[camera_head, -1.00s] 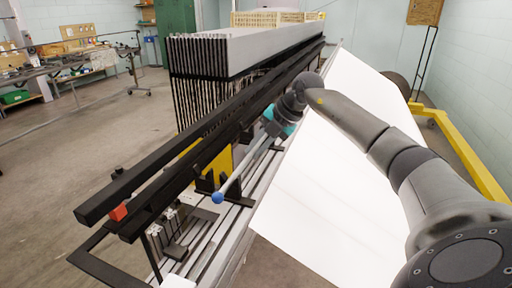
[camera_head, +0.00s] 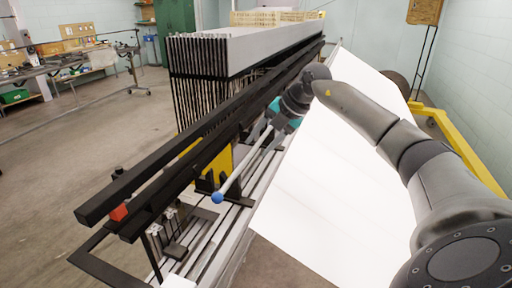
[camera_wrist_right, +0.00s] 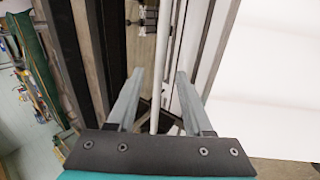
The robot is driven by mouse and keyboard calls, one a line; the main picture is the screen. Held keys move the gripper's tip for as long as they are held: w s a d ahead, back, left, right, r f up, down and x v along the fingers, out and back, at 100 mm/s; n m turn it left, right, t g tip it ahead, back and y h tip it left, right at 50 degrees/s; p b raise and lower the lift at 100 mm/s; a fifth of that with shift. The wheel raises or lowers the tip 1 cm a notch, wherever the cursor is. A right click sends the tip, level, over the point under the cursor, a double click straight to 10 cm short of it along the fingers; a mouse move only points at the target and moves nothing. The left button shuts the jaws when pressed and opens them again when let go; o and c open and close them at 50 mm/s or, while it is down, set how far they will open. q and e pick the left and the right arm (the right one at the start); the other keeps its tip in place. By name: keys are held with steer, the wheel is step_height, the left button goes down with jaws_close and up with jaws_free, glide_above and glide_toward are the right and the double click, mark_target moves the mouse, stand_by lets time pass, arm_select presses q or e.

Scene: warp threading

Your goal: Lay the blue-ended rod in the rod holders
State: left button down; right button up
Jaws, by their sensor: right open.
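The rod is thin and light grey, with a blue ball end (camera_head: 217,197), and its shaft (camera_head: 242,163) slants up and right along the loom's near side. A black bracket, seemingly a rod holder (camera_head: 206,184), is close to the blue end; I cannot tell whether the rod is seated in it. My right gripper (camera_head: 272,123) is at the upper part of the rod. In the right wrist view my right gripper (camera_wrist_right: 160,76) is open, with the rod (camera_wrist_right: 160,62) running between its fingers with gaps on both sides. My left gripper is out of view.
Long black beams (camera_head: 150,188) run alongside the rod on its left. A white sheet (camera_head: 310,190) slopes on the right. A stack of grey-topped heddle frames (camera_head: 235,50) stands behind. Metal rails (camera_head: 205,240) lie below the rod.

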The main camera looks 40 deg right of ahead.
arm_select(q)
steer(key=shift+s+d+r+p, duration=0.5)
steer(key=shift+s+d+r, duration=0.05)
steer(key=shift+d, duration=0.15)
arm_select(e)
steer(key=v, duration=1.3)
steer(key=shift+f, duration=0.1)
